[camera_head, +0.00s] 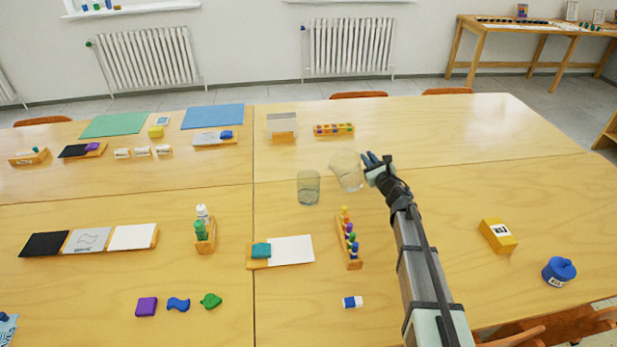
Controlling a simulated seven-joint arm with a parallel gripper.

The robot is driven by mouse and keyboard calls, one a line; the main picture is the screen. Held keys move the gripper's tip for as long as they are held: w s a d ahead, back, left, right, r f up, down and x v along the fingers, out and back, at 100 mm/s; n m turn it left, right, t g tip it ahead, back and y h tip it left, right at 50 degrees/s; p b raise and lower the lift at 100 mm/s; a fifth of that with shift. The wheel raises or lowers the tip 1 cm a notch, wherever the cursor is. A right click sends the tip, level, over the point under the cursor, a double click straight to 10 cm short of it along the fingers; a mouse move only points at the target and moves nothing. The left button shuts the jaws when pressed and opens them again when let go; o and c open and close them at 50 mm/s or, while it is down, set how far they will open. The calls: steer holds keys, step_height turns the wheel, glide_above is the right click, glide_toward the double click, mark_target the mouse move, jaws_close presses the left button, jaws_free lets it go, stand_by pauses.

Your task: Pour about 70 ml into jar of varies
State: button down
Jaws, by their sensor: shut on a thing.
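My gripper (370,171) is shut on a clear glass vessel (345,170), held tilted to the left above the table. A second clear glass jar (308,188) stands upright on the table just left of the held vessel. The held vessel's rim is near the upper right of the standing jar. I cannot tell whether they touch. The level of liquid in either vessel is too faint to make out, and no stream is clearly visible between them.
A wooden rack of coloured bottles (349,238) stands in front of the jars. A white sheet (290,249) lies to its left, and a yellow box (497,235) and blue pot (559,271) at right. A paint tray (333,129) lies behind. The table right of my arm is mostly clear.

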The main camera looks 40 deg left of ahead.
steer(key=shift+w+d+f+m, duration=0.3)
steer(key=shift+w+f+m, duration=0.3)
steer(key=shift+m, duration=0.2)
steer(key=shift+w+d+f+m, duration=0.2)
steer(key=shift+f+m, duration=0.35)
steer(key=shift+w+d+f+m, duration=0.15)
steer(key=shift+w+f+m, duration=0.05)
steer(key=shift+f+m, duration=0.35)
